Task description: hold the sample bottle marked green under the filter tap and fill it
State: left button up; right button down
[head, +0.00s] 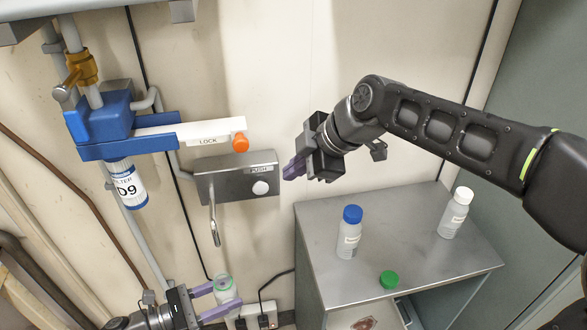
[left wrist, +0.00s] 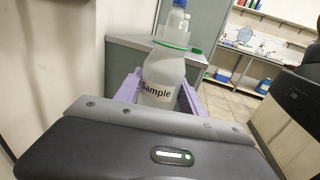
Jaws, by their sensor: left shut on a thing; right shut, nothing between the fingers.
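The open sample bottle with a green neck ring (head: 226,285) is between the purple fingers of my left gripper (head: 222,298), low in the head view. It looks roughly upright below the tap spout (head: 214,226), with a gap between them. In the left wrist view the bottle (left wrist: 160,82) reads "Sample"; no liquid can be made out. My right gripper (head: 293,169) is shut and empty, just right of the steel tap panel (head: 220,183) and apart from its round white PUSH button (head: 260,187). The green cap (head: 389,280) lies on the steel table.
The steel table (head: 410,238) at the right bears a blue-capped bottle (head: 349,232) and a white-capped bottle (head: 455,213). A blue filter unit (head: 104,120) with a white LOCK lever (head: 205,134) is on the wall above left. Sockets with plugged cables (head: 263,320) are beside the held bottle.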

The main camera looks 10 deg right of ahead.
pick_arm(q)
jog(key=shift+s+f+p, duration=0.15)
jog(key=shift+s+p, duration=0.3)
jog(key=shift+s, duration=0.95)
jog(key=shift+s, duration=0.1)
